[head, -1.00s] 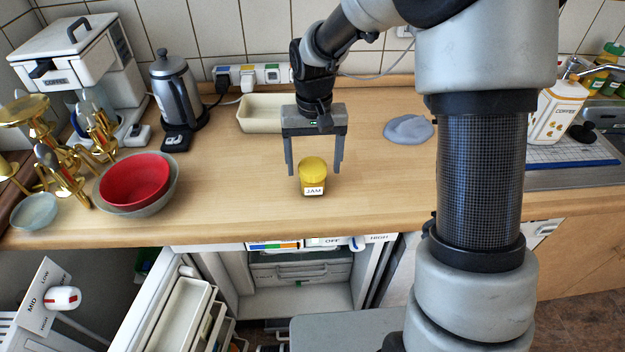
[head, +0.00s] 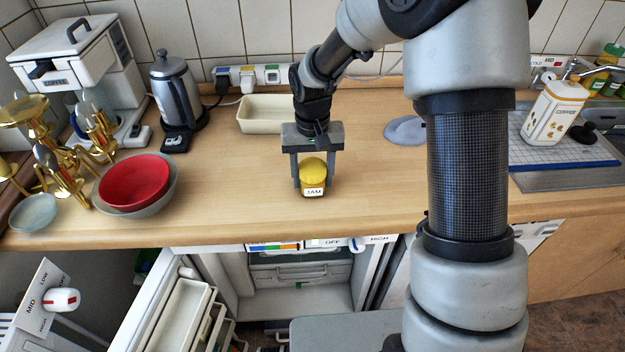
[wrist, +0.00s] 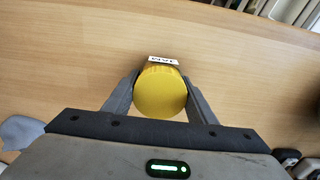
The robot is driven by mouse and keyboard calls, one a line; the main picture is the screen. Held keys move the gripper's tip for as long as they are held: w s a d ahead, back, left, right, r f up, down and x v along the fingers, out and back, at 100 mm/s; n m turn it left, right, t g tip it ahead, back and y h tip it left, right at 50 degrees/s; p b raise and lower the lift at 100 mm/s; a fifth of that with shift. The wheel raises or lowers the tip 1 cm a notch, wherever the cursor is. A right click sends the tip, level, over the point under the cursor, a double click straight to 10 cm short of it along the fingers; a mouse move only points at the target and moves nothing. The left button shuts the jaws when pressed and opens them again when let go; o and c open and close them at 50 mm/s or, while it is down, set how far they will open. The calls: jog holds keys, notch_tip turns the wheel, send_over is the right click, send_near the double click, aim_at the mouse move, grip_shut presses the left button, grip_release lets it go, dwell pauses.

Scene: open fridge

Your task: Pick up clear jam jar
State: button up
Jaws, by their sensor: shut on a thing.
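The jam jar (head: 313,178) has a yellow lid and a white label reading JAM. It stands upright on the wooden counter near its front edge. My gripper (head: 314,186) comes down from above with one finger on each side of the jar. In the wrist view, the round yellow lid (wrist: 160,92) lies between the two fingers (wrist: 160,104), which press against its sides. My gripper is shut on the jar. The label (wrist: 163,60) faces away from my palm. I see no gap between the jar and the counter.
A red bowl (head: 134,181) inside a grey bowl (head: 171,189) stands to the left. A cream tray (head: 265,114) lies behind my gripper and a grey lump (head: 404,130) to its right. The open fridge (head: 300,296) is below the counter's front edge. The counter around the jar is clear.

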notch_tip(320, 180, up, 10)
jog(key=shift+r+p, duration=0.1)
jog(key=shift+p, duration=0.25)
dwell(0.7)
